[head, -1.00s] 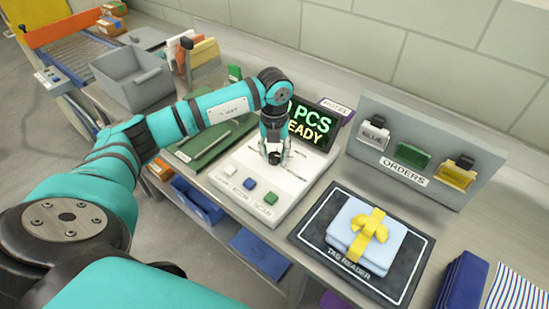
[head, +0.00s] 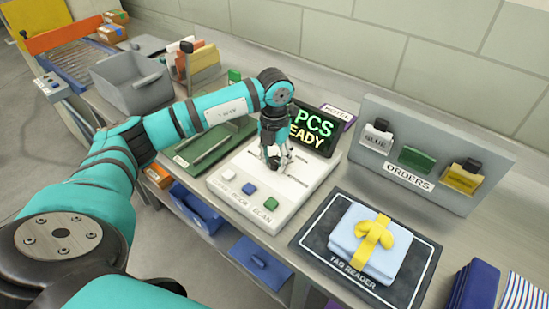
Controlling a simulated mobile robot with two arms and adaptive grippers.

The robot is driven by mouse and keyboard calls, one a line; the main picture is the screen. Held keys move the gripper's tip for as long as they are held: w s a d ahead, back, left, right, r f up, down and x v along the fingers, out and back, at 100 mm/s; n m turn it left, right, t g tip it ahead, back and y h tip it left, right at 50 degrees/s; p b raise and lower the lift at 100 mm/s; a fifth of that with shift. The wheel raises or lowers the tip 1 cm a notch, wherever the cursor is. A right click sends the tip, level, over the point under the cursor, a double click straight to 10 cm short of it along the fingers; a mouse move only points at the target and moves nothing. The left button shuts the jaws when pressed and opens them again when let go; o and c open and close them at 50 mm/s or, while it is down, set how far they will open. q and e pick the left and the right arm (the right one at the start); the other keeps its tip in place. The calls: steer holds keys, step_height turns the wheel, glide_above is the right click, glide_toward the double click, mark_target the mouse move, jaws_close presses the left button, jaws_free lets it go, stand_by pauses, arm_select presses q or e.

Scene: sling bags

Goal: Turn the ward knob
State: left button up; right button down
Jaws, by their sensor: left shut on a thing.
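A white console (head: 238,205) stands on the counter with a white, a blue and a green button along its front edge. A dark display (head: 322,132) behind it shows "PCS" and "EADY", its left part hidden by my arm. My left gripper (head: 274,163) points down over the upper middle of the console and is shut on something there. The ward knob itself is hidden by the fingers, so I cannot tell its setting. My right gripper is not in view.
A black tag reader mat (head: 311,241) holds a folded light-blue bundle (head: 363,236) with a yellow bow. An orders board (head: 478,196) stands behind it. A grey bin (head: 128,88) and a green tray (head: 190,160) are at the left. Dark blue folded cloth (head: 474,288) lies front right.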

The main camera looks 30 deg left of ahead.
mark_target(275, 160)
arm_select(q)
steer(key=shift+r, duration=0.1)
steer(key=o, duration=1.1)
steer(key=shift+o, duration=0.2)
step_height(275, 160, up, 12)
